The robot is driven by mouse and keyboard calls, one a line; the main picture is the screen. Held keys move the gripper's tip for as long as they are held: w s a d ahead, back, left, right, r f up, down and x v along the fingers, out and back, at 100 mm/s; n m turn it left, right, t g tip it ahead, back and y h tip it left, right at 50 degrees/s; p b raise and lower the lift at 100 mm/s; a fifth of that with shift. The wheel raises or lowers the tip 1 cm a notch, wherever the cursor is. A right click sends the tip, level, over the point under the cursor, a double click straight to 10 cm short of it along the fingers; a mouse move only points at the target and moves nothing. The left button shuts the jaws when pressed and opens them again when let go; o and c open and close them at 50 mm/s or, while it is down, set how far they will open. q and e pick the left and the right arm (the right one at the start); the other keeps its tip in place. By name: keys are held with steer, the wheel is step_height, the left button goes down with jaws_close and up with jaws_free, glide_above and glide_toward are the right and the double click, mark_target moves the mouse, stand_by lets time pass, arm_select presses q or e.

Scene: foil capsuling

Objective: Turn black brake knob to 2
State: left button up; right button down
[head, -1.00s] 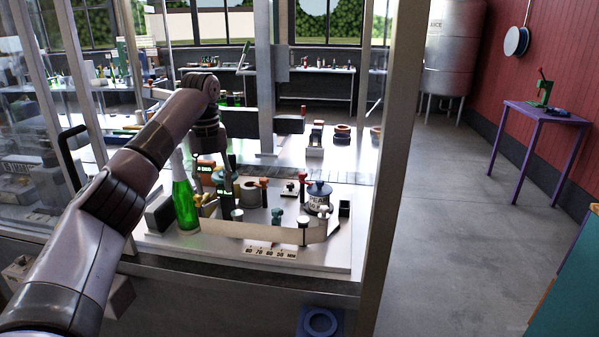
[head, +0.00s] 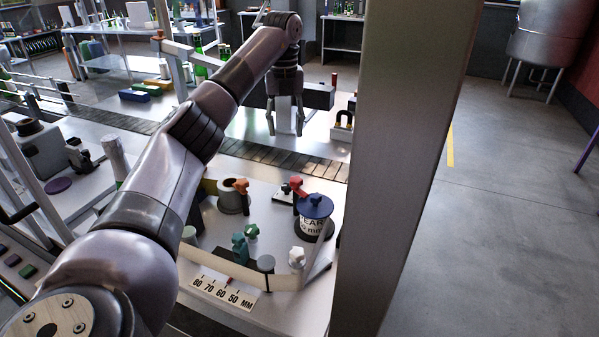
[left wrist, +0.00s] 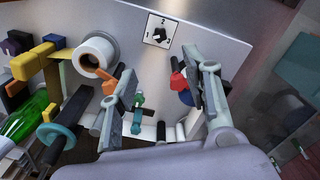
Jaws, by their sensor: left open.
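The black brake knob (left wrist: 159,36) sits on a small white square plate marked 1 and 2, near the top middle of the left wrist view. The 1 is left of the knob and the 2 above it; its exact setting is too small to read. In the head view the plate (head: 285,190) shows small beside a red-topped post. My left gripper (head: 285,124) is open and empty, pointing down, behind the knob's plate and apart from it. In the left wrist view its open fingers (left wrist: 157,66) show below the knob, on either side. My right gripper is not in view.
A blue-topped spool (head: 314,217) and red handle (head: 298,187) stand close to the knob. An orange handle (head: 241,186) is on the left, and teal knobs (head: 240,247) are in front. A thick grey post (head: 400,170) rises on the right.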

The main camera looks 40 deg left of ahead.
mark_target(287, 184)
arm_select(q)
step_height(287, 184, down, 17)
steer(key=p, duration=0.3)
steer(key=shift+s, duration=0.15)
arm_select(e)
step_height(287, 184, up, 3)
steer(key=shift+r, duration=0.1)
arm_select(q)
steer(key=shift+c, duration=0.6)
jaws_close()
